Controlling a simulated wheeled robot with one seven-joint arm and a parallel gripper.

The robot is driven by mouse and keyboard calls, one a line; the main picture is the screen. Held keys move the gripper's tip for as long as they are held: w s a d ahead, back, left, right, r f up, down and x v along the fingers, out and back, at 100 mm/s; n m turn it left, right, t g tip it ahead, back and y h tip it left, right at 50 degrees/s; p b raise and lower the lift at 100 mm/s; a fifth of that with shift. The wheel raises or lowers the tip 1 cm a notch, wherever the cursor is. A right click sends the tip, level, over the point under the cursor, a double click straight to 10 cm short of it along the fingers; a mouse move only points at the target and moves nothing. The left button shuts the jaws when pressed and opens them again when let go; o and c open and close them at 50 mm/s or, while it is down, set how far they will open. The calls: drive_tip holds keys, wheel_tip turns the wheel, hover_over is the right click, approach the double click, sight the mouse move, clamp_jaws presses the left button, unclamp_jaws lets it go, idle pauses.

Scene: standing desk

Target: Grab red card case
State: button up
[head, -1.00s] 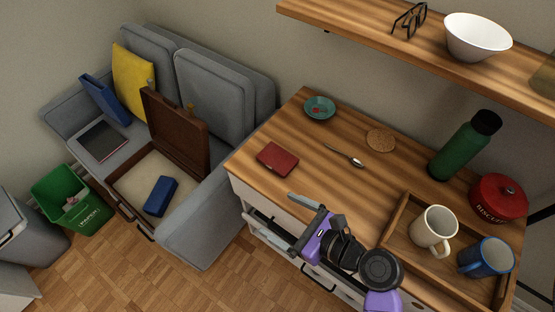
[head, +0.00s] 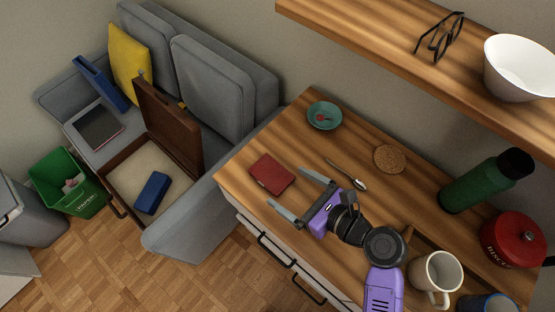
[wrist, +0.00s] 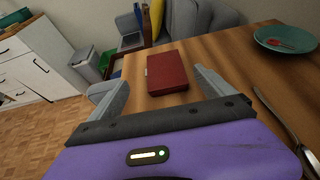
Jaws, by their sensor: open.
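The red card case (head: 271,174) lies flat on the wooden desk top near its left end. In the wrist view the red card case (wrist: 168,72) sits ahead of my gripper, between the lines of the two fingers and beyond their tips. My gripper (head: 285,189) is open and empty, with its purple body over the front part of the desk and its fingers pointing at the case. The wrist view shows the spread grey fingers of my gripper (wrist: 147,82) on either side. I see no contact between fingers and case.
A spoon (head: 346,174) lies to the right of the case. Behind are a teal dish (head: 324,116) and a cork coaster (head: 390,159). A green bottle (head: 480,184), red tin (head: 514,241) and cream mug (head: 433,277) stand right. A shelf (head: 400,48) overhangs the back.

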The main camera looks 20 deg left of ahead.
sight(272, 174)
drive_tip(key=shift+w+a+f, duration=0.1)
drive_tip(key=shift+w+a, duration=0.15)
drive_tip(key=x, duration=0.7)
drive_tip(key=shift+w+f, duration=0.3)
drive_tip(key=shift+c, duration=0.4)
drive_tip(key=c, duration=1.3)
drive_tip(key=shift+r, duration=0.1)
